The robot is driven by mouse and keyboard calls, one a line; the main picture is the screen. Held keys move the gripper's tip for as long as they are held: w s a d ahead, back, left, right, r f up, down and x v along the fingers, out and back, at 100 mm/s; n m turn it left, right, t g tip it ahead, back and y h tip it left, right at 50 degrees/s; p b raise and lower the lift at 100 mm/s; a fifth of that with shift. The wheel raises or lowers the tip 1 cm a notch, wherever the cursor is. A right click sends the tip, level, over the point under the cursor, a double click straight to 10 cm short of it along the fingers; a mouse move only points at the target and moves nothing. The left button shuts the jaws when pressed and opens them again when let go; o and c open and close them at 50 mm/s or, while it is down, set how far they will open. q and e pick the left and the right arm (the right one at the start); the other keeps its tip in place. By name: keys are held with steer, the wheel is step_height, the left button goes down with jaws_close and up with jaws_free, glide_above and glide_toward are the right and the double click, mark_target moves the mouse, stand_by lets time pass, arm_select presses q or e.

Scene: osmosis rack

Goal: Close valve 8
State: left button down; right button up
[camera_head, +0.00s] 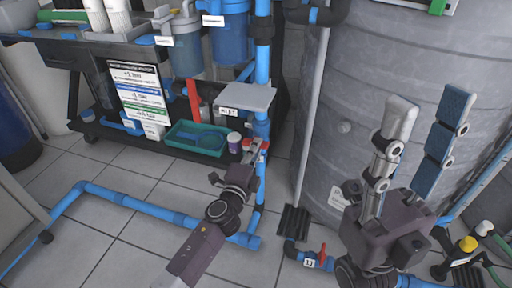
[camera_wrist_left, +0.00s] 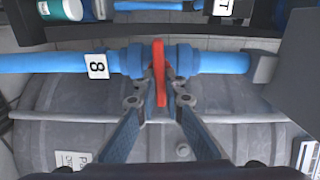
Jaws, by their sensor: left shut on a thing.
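Valve 8 has a red handle (camera_wrist_left: 159,72) on a blue pipe (camera_wrist_left: 215,62), with a white label "8" (camera_wrist_left: 97,66) beside it. In the left wrist view the handle stands across the pipe, between the fingers of my left gripper (camera_wrist_left: 158,95). The gripper is shut on the handle. In the head view my left gripper (camera_head: 252,152) is at the vertical blue pipe under a grey plate, and its fingertips are partly hidden. My right gripper (camera_head: 428,115) is raised in front of the grey tank, with its two fingers apart and nothing between them.
A large grey tank (camera_head: 400,50) fills the right side. A green tray (camera_head: 196,138) sits on the rack's lower shelf. Another red-handled valve labelled "11" (camera_head: 309,263) is near the floor. Blue pipes (camera_head: 150,207) run along the tiled floor at left.

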arm_select(q)
steer(key=shift+d+f+m, duration=0.1)
steer(key=shift+m, duration=0.4)
steer(key=c, duration=2)
jaws_free()
steer(key=v, duration=1.2)
